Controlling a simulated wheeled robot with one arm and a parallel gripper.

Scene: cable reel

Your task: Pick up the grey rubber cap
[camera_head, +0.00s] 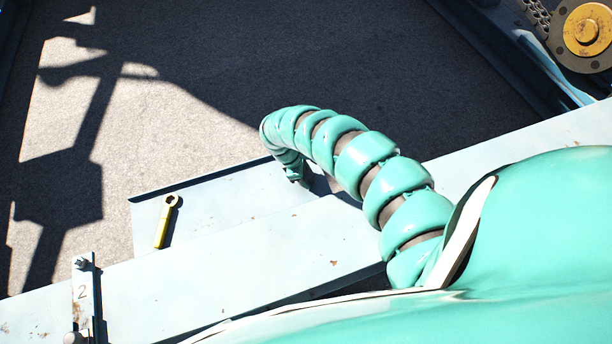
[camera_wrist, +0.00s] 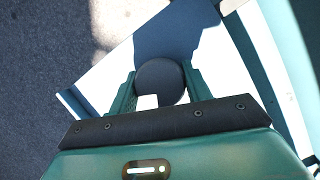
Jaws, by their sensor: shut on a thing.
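The grey rubber cap (camera_wrist: 160,82) shows in the wrist view as a dark round disc between the two teal fingers of my gripper (camera_wrist: 159,71). The fingers are against its two sides, so my gripper is shut on it. A small white patch shows at its lower left edge. In the head view my gripper (camera_head: 298,174) hangs at the end of my curled arm, over the pale metal shelf (camera_head: 235,205). The cap is hidden there behind my arm and fingers. I cannot tell whether the cap touches the shelf or is clear of it.
A yellow wrench (camera_head: 165,222) lies on the shelf's left part. A yellow-centred flange (camera_head: 586,30) is at top right. Grey ground lies beyond.

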